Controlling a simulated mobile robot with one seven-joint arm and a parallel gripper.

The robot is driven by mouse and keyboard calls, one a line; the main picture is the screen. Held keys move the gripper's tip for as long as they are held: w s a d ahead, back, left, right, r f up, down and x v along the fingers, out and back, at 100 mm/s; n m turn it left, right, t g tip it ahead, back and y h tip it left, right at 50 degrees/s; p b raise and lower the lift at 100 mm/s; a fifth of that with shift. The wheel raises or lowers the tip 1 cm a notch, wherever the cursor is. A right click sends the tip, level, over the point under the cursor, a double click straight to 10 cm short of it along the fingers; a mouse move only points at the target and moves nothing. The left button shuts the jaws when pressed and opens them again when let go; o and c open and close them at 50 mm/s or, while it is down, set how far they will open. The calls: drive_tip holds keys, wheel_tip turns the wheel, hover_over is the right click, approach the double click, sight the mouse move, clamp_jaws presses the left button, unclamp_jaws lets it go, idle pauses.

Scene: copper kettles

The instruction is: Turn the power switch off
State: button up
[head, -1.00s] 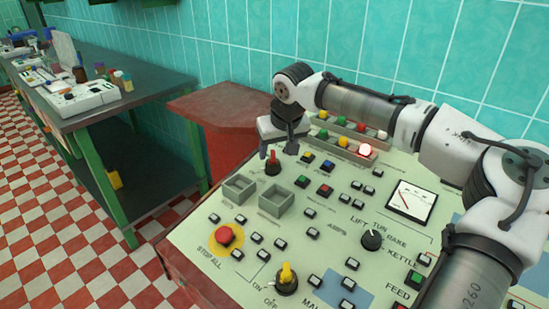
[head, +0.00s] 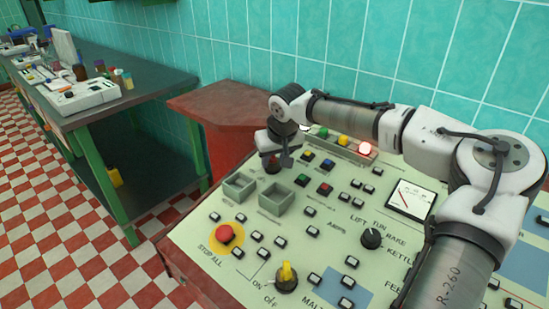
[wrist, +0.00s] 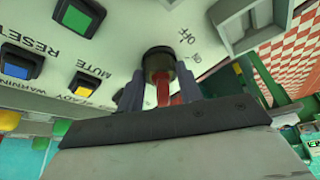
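A red lever switch on a dark round base (wrist: 163,66) stands at the far left of the cream control panel. Its red handle (wrist: 163,94) shows between the two fingers of my gripper (wrist: 164,88). The fingers stand on either side of the handle, with small gaps, and look open. In the head view my gripper (head: 277,160) is low over this switch and covers most of it. A yellow-handled switch (head: 286,275) marked ON and OFF sits at the panel's near edge, apart from my gripper.
Two grey open boxes (head: 240,186) stand close beside the gripper. A red stop button (head: 225,234), a black knob (head: 371,238) and a meter (head: 410,198) are on the panel. A red cabinet (head: 225,110) and tiled wall lie behind.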

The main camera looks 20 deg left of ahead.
drive_tip(key=shift+c, duration=0.6)
drive_tip(key=shift+r+n+p, duration=0.1)
drive_tip(key=shift+n+p, duration=0.3)
drive_tip(key=shift+p, duration=0.7)
drive_tip(key=shift+w+n+g+y+p, duration=0.1)
drive_tip(key=shift+n+g+y+p, duration=0.2)
drive_tip(key=shift+n+p, duration=0.7)
drive_tip(key=shift+d+p, duration=0.1)
drive_tip(key=shift+p, duration=0.6)
drive_tip(key=shift+w+d+n+g+y+p, duration=0.15)
drive_tip(key=shift+n+g+p, duration=0.25)
drive_tip(key=shift+n+p, duration=0.4)
drive_tip(key=shift+a+n+g+y+p, duration=0.15)
drive_tip(key=shift+n+g+p, duration=0.3)
drive_tip(key=shift+n, duration=0.55)
drive_tip(key=shift+w+d+n+g+p, duration=0.1)
drive_tip(key=shift+n+g+p, duration=0.25)
drive_tip(key=shift+n, duration=1.05)
drive_tip(key=o, duration=1)
